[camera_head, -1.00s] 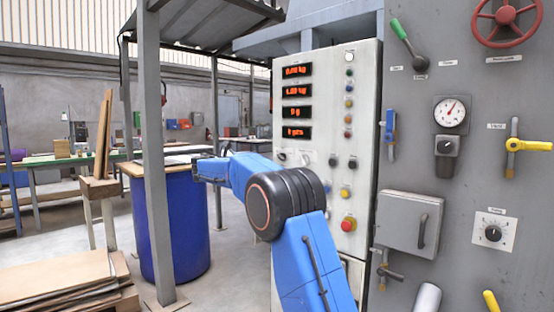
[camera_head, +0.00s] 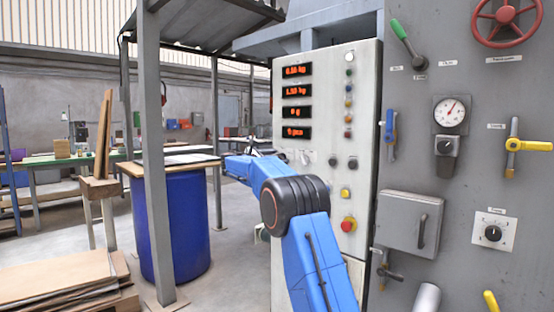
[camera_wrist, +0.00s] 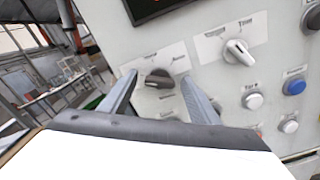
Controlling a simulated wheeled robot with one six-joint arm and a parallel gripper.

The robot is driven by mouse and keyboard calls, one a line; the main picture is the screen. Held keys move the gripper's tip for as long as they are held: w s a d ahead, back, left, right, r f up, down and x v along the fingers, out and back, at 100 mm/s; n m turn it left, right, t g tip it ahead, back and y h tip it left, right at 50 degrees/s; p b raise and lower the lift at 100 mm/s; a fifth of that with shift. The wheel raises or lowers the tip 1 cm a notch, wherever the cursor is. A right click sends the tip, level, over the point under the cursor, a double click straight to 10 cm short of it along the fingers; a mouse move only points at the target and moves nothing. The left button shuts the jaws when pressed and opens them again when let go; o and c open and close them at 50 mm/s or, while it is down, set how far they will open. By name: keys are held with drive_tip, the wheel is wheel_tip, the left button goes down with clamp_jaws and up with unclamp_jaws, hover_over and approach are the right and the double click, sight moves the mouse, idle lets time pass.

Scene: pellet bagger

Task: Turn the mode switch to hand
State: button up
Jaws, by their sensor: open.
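A dark selector knob (camera_wrist: 158,78) on a white label plate is on the pale control cabinet (camera_head: 320,215) in the wrist view. A white-handled selector (camera_wrist: 238,50) is to its right, and it also shows in the head view (camera_head: 305,159). The label words are too small to read, so I cannot tell which one is the mode switch. My gripper (camera_wrist: 159,76) is open, with one finger on each side of the dark knob. I cannot tell whether the fingers touch it. In the head view my gripper (camera_head: 262,149) is close to the cabinet's left edge.
White and blue buttons (camera_wrist: 294,87) are right of my gripper. Lit red displays (camera_head: 297,92) are above, and a red stop button (camera_head: 348,224) is lower down. A grey post (camera_head: 152,150) and blue drum (camera_head: 185,225) stand left of my arm.

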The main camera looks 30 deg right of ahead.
drive_tip(key=shift+c, duration=0.7)
drive_tip(key=c, duration=0.9)
drive_tip(key=m, duration=0.5)
drive_tip(key=shift+s+f+m, duration=0.1)
drive_tip(key=shift+f+m, duration=0.05)
drive_tip(key=shift+m, duration=0.15)
drive_tip(key=m, duration=0.6)
drive_tip(key=shift+f, duration=0.15)
drive_tip(key=o, duration=1)
